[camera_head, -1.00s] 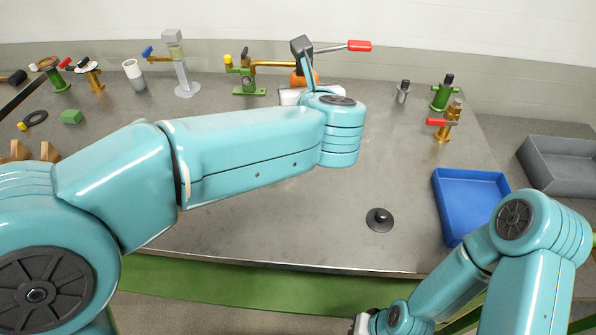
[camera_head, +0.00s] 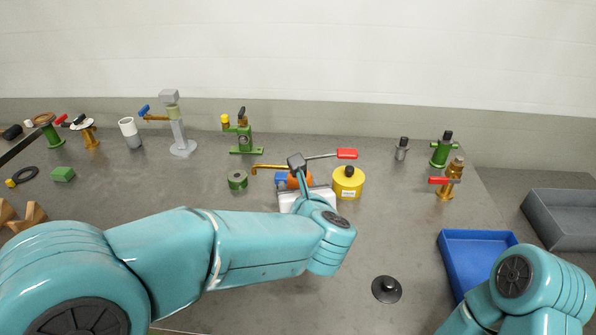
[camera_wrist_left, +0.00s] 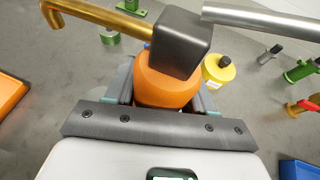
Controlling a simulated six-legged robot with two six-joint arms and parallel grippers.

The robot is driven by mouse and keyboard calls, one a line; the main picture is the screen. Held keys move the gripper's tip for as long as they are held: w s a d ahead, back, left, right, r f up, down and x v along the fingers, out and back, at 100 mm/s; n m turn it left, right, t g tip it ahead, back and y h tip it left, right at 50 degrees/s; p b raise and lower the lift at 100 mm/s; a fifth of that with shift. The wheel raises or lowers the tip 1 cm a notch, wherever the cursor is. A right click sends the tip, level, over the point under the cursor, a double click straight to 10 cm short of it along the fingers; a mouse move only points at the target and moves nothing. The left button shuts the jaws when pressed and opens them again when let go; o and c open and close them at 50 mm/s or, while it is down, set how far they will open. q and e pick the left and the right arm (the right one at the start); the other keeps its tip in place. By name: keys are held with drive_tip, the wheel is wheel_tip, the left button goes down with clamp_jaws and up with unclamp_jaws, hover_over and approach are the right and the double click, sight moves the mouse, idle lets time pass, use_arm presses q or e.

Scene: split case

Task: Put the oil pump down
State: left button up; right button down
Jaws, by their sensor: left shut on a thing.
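The oil pump has an orange body (camera_head: 298,181), a dark grey head (camera_head: 297,160), a bent brass spout to the left and a grey lever with a red grip (camera_head: 347,154) to the right. My left gripper (camera_head: 300,187) is shut around the orange body. The pump stands roughly upright over the middle of the table. In the left wrist view the orange body (camera_wrist_left: 166,82) sits between the two fingers. Its base is hidden, so I cannot tell if it touches the table. My right gripper is out of view; only its arm shows at lower right.
A yellow can (camera_head: 348,183) stands close to the pump's right and a green cylinder (camera_head: 238,180) to its left. A green valve (camera_head: 243,138) is behind. A black round piece (camera_head: 386,289) and a blue tray (camera_head: 470,262) lie to the right. Table between can and tray is clear.

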use_arm(q)
wheel_tip(320, 180, down, 10)
drive_tip(key=shift+f, duration=0.1)
idle(0.4)
drive_tip(key=shift+b, duration=0.35)
drive_tip(key=shift+f, duration=0.15)
drive_tip(key=o, duration=0.9)
